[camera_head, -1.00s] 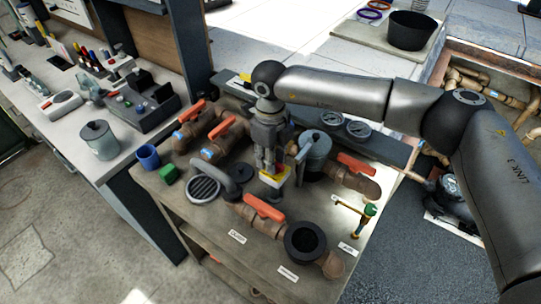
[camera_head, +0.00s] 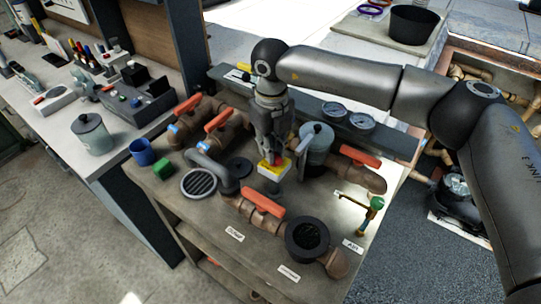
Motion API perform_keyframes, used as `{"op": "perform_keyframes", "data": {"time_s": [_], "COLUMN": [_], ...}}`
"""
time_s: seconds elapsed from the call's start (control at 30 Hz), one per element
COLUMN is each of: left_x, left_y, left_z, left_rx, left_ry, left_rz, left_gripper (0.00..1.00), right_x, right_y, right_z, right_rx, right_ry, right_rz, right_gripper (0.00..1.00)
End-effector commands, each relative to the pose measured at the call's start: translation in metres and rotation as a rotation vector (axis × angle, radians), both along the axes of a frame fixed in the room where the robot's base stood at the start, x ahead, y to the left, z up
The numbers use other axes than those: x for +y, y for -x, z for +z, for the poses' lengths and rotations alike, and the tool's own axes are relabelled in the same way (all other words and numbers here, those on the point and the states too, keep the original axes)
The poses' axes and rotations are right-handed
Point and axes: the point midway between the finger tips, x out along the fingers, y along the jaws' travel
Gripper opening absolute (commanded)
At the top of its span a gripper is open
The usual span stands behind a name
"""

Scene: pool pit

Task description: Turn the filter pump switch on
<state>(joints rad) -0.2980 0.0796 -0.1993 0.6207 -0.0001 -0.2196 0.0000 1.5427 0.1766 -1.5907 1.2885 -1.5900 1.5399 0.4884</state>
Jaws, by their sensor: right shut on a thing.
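The filter pump switch looks to be the small box (camera_head: 272,173) with a yellow top and pale sides, standing on the pipe-covered worktop (camera_head: 215,262). A small red part (camera_head: 277,158) shows at its top. My right gripper (camera_head: 274,156) points down over the box, its fingertips shut on the red part. The fingers hide most of that part, so I cannot tell which way it is set. My left gripper is not in view.
A grey canister (camera_head: 317,145) stands close to the right of my gripper. Pipes with orange-handled valves (camera_head: 263,203) lie around it, with a grey hose (camera_head: 213,167) to the left. Two gauges (camera_head: 348,116) are behind.

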Motion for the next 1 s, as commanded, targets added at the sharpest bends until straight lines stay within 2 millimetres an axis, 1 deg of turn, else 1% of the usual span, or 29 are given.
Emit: {"op": "perform_keyframes", "data": {"time_s": [0.03, 0.3, 0.7, 1.0], "left_x": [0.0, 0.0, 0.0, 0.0], "left_y": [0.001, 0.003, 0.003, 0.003], "left_z": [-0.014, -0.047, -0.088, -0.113], "left_rx": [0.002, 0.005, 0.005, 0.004], "left_ry": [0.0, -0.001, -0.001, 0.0], "left_rz": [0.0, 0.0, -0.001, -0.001], "left_gripper": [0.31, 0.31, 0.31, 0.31], "right_x": [-0.001, -0.004, -0.009, -0.013], "right_y": [-0.001, -0.003, -0.004, -0.003], "right_z": [-0.006, -0.005, -0.004, -0.003], "right_rx": [-0.004, -0.003, -0.004, -0.004], "right_ry": [-0.001, -0.002, -0.002, -0.003], "right_rz": [-0.046, -0.303, -0.683, -0.95], "right_gripper": [0.0, 0.0, 0.0, 0.0]}}
